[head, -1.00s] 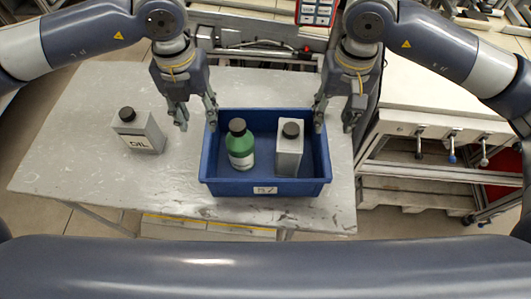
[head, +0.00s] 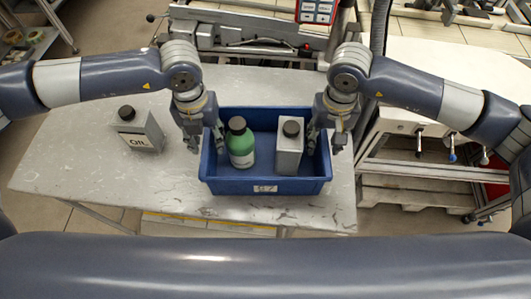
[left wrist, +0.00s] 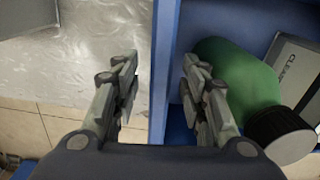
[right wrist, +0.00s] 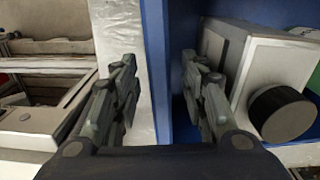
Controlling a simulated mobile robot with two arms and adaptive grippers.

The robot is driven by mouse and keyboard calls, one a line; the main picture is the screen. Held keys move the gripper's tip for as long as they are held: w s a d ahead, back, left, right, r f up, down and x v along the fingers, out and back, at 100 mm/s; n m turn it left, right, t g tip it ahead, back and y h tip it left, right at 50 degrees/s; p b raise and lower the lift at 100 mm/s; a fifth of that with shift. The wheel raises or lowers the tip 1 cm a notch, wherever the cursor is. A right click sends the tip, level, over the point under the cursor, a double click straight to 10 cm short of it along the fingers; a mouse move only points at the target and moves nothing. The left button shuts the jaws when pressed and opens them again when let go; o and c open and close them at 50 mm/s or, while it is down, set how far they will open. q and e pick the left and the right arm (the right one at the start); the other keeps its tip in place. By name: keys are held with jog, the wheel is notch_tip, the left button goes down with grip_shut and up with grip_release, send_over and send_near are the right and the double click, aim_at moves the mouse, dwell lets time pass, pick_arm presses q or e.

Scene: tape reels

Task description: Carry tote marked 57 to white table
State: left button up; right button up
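The blue tote (head: 225,187) stands on a scuffed grey-white table (head: 85,165). Its front label is small and seems to read 57. Inside stand a green bottle (head: 241,150) and a grey-white container (head: 289,157), both with black caps. My left gripper (head: 207,142) is open, its fingers on either side of the tote's left wall (left wrist: 163,70). My right gripper (head: 325,142) is open, its fingers on either side of the right wall (right wrist: 157,60). Gaps show between fingers and walls. A white table (head: 440,85) stands at the right.
A grey OIL can (head: 140,130) stands left of the tote on the same table. Knobbed clamps (head: 452,147) hang along the white table's front edge. The visible part of the white top is clear. A metal frame (head: 255,40) stands behind the tote.

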pick_arm(q)
grip_shut()
pick_arm(e)
grip_shut()
pick_arm(q)
jog(key=shift+w+r, duration=0.15)
jog(key=shift+r, duration=0.1)
pick_arm(e)
jog(key=shift+w+r, duration=0.1)
jog(key=shift+r, duration=0.15)
